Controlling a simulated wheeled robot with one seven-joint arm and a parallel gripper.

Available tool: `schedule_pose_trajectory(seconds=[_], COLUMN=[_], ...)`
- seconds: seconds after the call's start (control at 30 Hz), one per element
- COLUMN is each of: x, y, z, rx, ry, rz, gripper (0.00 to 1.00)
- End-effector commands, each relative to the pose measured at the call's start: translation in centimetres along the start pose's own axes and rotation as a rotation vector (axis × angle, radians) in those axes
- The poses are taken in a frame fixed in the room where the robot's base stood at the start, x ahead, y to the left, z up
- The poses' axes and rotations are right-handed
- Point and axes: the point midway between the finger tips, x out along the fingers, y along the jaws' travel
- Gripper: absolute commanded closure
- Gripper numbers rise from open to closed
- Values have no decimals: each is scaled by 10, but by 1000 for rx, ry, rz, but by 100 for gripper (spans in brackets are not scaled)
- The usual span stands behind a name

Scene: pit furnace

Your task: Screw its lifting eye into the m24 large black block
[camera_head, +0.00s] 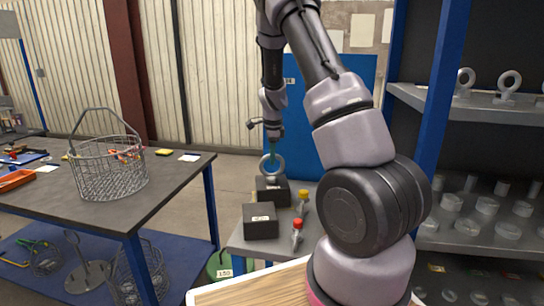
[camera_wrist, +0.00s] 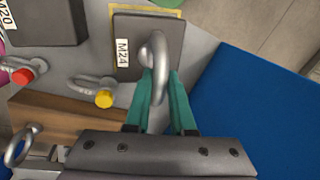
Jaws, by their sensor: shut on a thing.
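The M24 large black block (camera_wrist: 126,28) lies under my gripper in the wrist view, with a white "M24" label on it. In the head view this block (camera_head: 272,191) is the rear of two black blocks on the grey bench. The grey lifting eye (camera_wrist: 158,50) is upright over the block's top face. My gripper (camera_wrist: 160,92) has its teal fingers shut on the eye's ring. In the head view the eye (camera_head: 266,171) rises straight from the block's top. Its shank is hidden, so I cannot tell how deep it sits.
The M20 black block (camera_head: 260,220) stands in front. A shelf (camera_head: 470,103) with more eyes is at right. A table (camera_head: 175,170) with a wire basket (camera_head: 110,170) is at left.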

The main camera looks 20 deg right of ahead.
Motion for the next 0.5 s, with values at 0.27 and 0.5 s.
schedule_pose_trajectory(seconds=[0.27, 0.5], x=[1, 1], y=[1, 1], z=[2, 2], rx=[80, 288], ry=[18, 58], rz=[1, 3], gripper=[100, 100])
